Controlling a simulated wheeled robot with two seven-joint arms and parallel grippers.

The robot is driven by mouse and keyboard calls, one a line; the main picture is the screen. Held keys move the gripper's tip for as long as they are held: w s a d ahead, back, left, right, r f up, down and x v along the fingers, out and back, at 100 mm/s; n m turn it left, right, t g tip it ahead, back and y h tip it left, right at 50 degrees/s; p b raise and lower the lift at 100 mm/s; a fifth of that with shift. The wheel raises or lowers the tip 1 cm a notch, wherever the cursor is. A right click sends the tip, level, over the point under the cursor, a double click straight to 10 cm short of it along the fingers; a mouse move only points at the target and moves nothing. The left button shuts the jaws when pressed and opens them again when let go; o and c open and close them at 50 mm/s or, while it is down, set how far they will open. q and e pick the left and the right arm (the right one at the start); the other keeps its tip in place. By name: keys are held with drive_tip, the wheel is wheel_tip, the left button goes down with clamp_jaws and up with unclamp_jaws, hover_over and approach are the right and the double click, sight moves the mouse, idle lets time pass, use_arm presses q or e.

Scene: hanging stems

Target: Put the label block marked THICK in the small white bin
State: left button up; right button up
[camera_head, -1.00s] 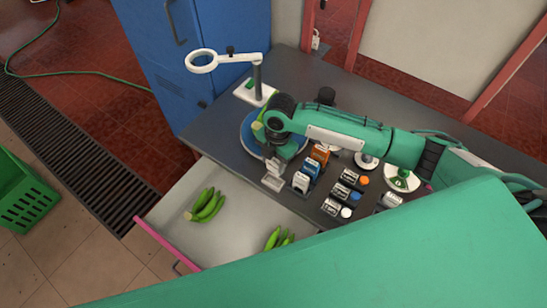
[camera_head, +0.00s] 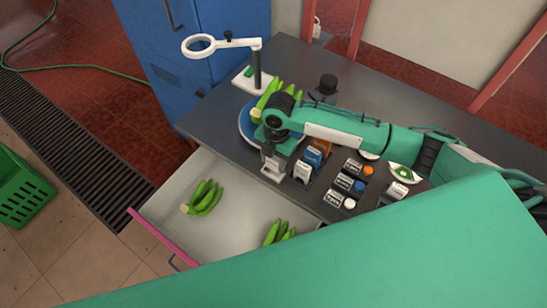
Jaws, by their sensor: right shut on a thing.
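My right gripper (camera_head: 271,172) points down at the front edge of the dark counter, left of the label blocks. It is shut on a small pale thing, mostly hidden by the fingers; I cannot read any mark on it. Close to its right stand a white-faced block (camera_head: 303,171), a blue one (camera_head: 312,156) and an orange one (camera_head: 323,146). Further right are several white-labelled blocks, one of them here (camera_head: 345,183); their words are too small to read. I cannot make out a small white bin. My left gripper is not in view.
An open drawer (camera_head: 160,206) with green bananas (camera_head: 204,197) lies below the counter's front edge. A blue round plate (camera_head: 245,128) with bananas is behind the gripper. A white ring stand (camera_head: 255,62) and a dark cylinder (camera_head: 327,87) stand behind. The back-right counter is clear.

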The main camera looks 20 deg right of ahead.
drive_tip(key=shift+f, duration=0.2)
idle(0.3)
drive_tip(key=shift+f+b, duration=0.45)
drive_tip(key=shift+f, duration=0.8)
drive_tip(key=o, duration=1)
drive_tip(key=r+b, duration=0.1)
drive_tip(key=r, duration=0.3)
drive_tip(key=d+r+b, duration=0.1)
drive_tip(key=r, duration=0.4)
drive_tip(key=w+r+b, duration=0.1)
drive_tip(key=r, duration=0.3)
drive_tip(key=shift+d+r, duration=0.2)
drive_tip(key=shift+r, duration=0.15)
